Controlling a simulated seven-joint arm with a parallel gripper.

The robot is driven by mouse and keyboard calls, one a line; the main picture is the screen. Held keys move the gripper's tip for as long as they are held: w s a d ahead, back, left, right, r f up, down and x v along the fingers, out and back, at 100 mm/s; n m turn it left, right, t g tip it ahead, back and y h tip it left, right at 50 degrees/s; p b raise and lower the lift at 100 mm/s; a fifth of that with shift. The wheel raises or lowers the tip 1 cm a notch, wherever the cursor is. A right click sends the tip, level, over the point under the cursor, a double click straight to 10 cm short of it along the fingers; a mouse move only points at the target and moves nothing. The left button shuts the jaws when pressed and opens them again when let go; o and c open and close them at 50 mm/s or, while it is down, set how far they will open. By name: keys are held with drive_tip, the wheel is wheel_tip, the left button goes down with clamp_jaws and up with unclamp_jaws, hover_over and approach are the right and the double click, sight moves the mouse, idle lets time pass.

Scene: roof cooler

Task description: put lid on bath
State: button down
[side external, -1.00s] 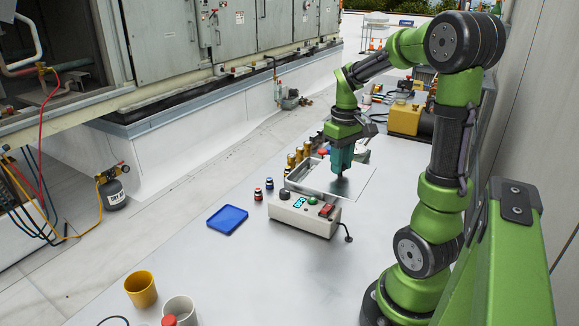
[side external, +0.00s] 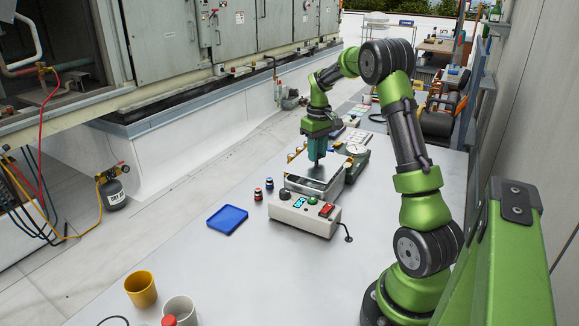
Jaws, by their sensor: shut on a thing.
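The bath (side external: 347,178) is a grey metal box with a control box (side external: 303,213) on its front, standing on the bench. My gripper (side external: 317,165) points down over the bath and is shut on the lid (side external: 308,184), a flat grey metal plate. The lid lies over the bath's opening, roughly in line with its rim. I cannot tell whether it touches the rim all round. The gripper's fingertips and the lid's handle are small and hard to make out.
A blue tray (side external: 227,220) and small dark bottles (side external: 264,190) stand left of the bath. A yellow cup (side external: 141,289) and a pale cup (side external: 180,309) are at the front. A round-dialled device (side external: 356,150) is close behind the bath. The bench's front middle is clear.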

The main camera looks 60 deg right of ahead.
drive_tip(key=shift+f, duration=0.2)
drive_tip(key=shift+f, duration=0.55)
drive_tip(key=c, duration=0.9)
unclamp_jaws()
